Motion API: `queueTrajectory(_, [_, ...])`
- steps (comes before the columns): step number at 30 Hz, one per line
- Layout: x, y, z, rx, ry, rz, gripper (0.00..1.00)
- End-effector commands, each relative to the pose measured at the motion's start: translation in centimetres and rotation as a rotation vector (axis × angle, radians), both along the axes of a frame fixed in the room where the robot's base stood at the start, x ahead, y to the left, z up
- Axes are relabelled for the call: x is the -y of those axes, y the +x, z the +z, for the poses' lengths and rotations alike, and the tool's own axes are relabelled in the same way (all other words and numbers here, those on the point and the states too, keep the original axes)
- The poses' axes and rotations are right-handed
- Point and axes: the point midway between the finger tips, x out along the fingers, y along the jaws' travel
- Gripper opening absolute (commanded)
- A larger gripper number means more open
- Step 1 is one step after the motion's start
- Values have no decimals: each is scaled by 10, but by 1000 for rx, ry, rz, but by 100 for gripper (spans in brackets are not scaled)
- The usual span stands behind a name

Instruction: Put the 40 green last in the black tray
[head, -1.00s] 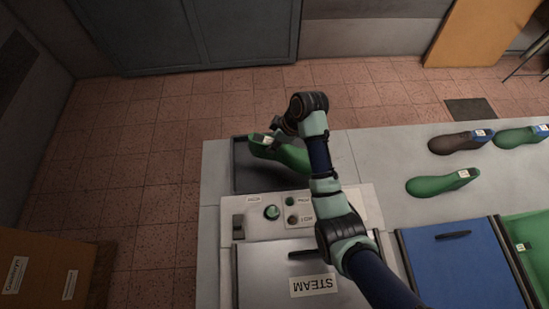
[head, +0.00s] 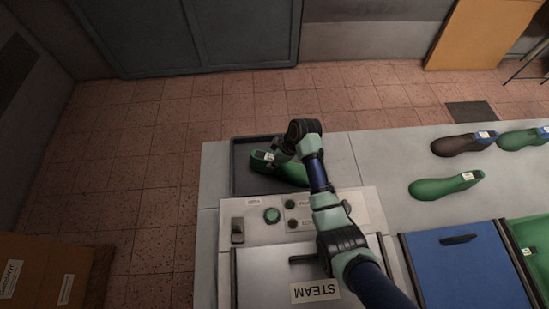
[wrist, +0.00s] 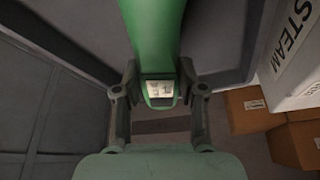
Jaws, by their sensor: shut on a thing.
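A green last (head: 290,172) is at the black tray (head: 240,172) in the head view, inside the tray's outline. My gripper (head: 279,157) is shut on the last near its labelled end, and the arm hides part of the last. In the wrist view my gripper (wrist: 160,78) has a finger on each side of the green last (wrist: 153,32), just by its small white label (wrist: 159,90). The label is too small to read. I cannot tell whether the last touches the tray floor.
A grey steam unit (head: 270,268) with knobs stands in front of the tray. Another green last (head: 447,186), a brown last (head: 458,144) and a further green last (head: 520,139) lie to the right. A blue lid (head: 460,265) and a green bin (head: 530,235) are at front right.

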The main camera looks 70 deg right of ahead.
Motion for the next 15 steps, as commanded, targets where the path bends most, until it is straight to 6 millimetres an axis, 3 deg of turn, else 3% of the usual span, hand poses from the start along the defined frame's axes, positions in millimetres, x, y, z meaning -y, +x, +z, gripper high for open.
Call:
queueTrajectory(3, [0, 0, -3, 1, -1, 0, 0])
queueTrajectory(4, [0, 0, -3, 0, 0, 0, 45])
queueTrajectory(7, [0, 0, -3, 0, 1, 0, 62])
queueTrajectory(8, [0, 0, -3, 0, 1, 0, 65])
queueTrajectory(15, [0, 0, -3, 0, 1, 0, 65])
